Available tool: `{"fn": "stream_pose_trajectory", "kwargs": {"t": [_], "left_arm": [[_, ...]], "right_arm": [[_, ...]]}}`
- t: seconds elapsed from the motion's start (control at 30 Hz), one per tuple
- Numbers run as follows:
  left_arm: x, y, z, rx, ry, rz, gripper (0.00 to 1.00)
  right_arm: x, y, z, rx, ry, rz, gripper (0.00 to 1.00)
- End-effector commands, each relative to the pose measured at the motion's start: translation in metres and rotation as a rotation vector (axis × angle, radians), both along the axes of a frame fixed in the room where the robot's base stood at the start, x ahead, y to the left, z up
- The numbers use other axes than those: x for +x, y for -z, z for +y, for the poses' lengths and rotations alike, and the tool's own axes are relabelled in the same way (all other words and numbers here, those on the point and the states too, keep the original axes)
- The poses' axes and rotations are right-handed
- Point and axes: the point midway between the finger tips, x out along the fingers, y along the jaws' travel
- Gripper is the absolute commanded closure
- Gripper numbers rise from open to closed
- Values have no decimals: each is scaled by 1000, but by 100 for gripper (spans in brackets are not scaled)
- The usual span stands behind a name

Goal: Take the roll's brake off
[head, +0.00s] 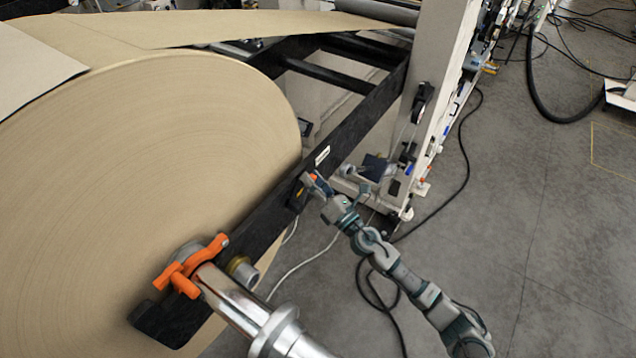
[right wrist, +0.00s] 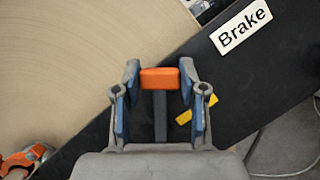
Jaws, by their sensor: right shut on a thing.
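The big kraft paper roll (head: 150,170) fills the left of the head view. It hangs beside a black arm (head: 345,135) bearing a white label, which reads "Brake" in the right wrist view (right wrist: 241,27). The brake lever, with an orange handle end (right wrist: 159,78) and a dark stem, is on this black arm below the label. My right gripper (right wrist: 159,75) is shut on the orange handle, one finger on each side. In the head view my right gripper (head: 314,184) covers most of the lever. My left gripper is not in view.
An orange clamp (head: 192,265) sits around the silver shaft (head: 235,300) at the roll's core. A yellow mark (right wrist: 197,109) shows beside the lever. A cream machine frame (head: 440,70) stands behind.

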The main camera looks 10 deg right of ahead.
Motion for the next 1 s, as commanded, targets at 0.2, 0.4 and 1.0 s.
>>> {"fn": "stream_pose_trajectory", "kwargs": {"t": [0.2, 0.4, 1.0], "left_arm": [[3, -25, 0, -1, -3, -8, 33], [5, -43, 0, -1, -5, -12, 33], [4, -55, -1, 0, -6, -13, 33]], "right_arm": [[-10, 4, 12, -113, -11, -94, 100], [-14, 1, 17, -179, -12, -157, 100], [-17, 0, 19, -221, -12, -196, 100]]}}
